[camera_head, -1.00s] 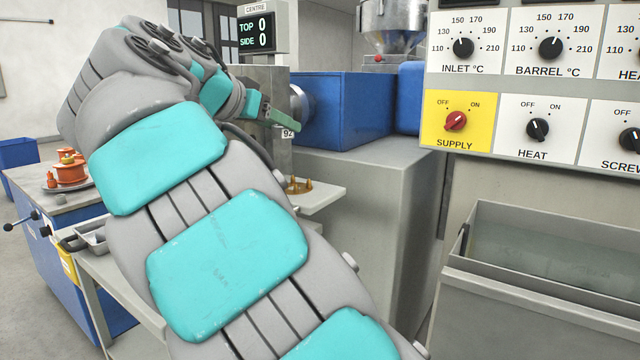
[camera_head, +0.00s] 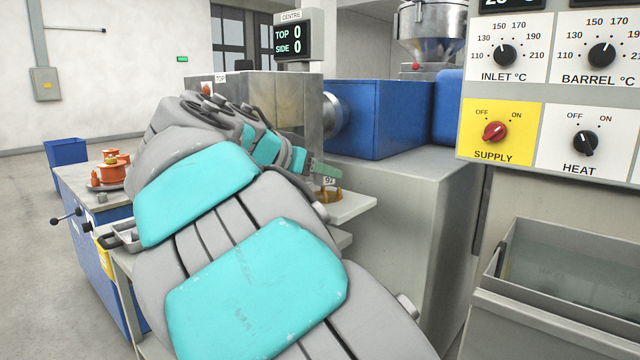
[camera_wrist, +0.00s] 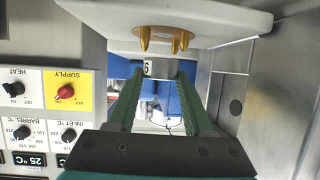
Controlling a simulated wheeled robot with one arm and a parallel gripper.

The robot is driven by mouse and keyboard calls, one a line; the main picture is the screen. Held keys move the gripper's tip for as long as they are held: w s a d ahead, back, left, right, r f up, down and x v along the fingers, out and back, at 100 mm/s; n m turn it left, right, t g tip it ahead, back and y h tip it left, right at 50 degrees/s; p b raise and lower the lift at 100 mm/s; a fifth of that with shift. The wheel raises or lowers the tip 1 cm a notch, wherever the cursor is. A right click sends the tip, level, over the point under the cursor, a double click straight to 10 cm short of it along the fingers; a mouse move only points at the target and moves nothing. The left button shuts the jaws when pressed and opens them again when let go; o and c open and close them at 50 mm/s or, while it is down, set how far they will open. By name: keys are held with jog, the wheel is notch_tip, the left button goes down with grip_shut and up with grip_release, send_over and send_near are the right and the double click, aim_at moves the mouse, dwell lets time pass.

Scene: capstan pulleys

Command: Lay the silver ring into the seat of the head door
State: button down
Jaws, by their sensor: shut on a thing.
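My gripper (camera_wrist: 160,95) has two green fingers, shut on a grey piece at their tips, which I take to be the silver ring (camera_wrist: 170,68). It shows nearly edge-on, with a white number tag (camera_wrist: 147,69), so its round shape is hidden. In the head view my gripper (camera_head: 326,172) is small, beside a pale shelf, and the tag (camera_head: 329,181) shows just below the fingertips. Brass prongs (camera_head: 327,195) stand on the shelf close under the gripper; they also show in the wrist view (camera_wrist: 165,37), which is upside down.
The pale shelf (camera_head: 352,208) juts from the grey machine body (camera_head: 420,200). A blue housing (camera_head: 380,115) and round metal flange (camera_head: 335,116) are above it. A control panel (camera_head: 545,90) and open grey tank (camera_head: 560,265) are at right. A bench with orange parts (camera_head: 110,172) stands left.

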jog(key=shift+f, duration=1.25)
jog(key=shift+c, duration=1.5)
grip_release()
jog(key=b+v, duration=0.1)
jog(key=v, duration=1.1)
